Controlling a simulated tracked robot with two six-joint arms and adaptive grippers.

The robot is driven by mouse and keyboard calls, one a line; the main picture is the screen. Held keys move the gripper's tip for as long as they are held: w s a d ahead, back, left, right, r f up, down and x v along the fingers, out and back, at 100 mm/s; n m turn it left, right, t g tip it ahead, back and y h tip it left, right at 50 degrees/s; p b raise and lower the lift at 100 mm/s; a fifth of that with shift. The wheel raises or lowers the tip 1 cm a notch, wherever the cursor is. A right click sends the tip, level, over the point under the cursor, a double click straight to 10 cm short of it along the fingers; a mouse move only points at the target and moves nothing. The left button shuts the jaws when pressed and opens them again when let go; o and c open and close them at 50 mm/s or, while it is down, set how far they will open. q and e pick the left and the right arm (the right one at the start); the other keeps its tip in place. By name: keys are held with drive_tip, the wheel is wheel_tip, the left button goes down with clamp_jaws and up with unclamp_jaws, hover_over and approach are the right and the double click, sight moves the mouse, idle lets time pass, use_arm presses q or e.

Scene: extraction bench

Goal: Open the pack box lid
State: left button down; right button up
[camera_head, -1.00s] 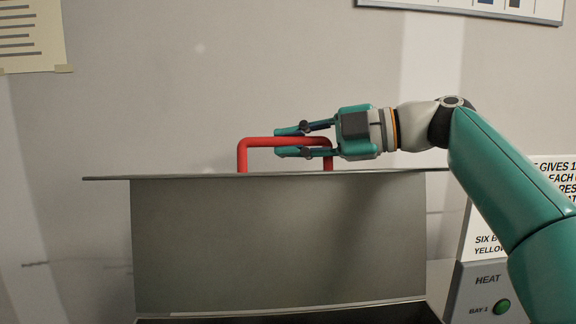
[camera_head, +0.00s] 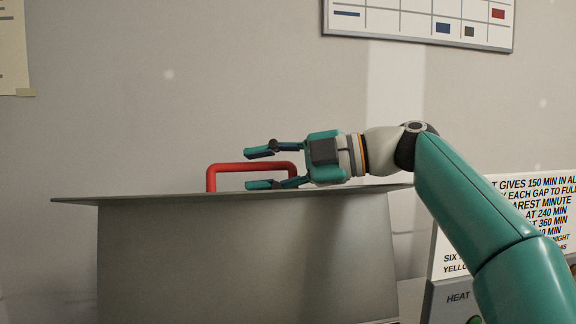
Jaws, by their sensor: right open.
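The pack box lid (camera_head: 240,255) stands raised, its grey face toward me and a thin rim along its top. A red handle (camera_head: 238,167) rises from behind that rim. My right gripper (camera_head: 262,168) comes in from the right with its fingers spread apart, one above and one below the handle's top bar level. The fingers overlap the handle's right part in the view; I cannot tell if they touch it. The box under the lid is out of the picture below. My left gripper is not in view.
A white sign with black text (camera_head: 530,205) stands at the right, behind my right arm. A grey HEAT panel (camera_head: 450,300) is below it. A chart board (camera_head: 420,18) and a paper sheet (camera_head: 12,50) hang on the wall.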

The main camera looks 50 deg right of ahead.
drive_tip(key=v, duration=1.1)
drive_tip(key=shift+f, duration=0.15)
drive_tip(key=shift+s+d, duration=0.15)
drive_tip(key=shift+s, duration=0.15)
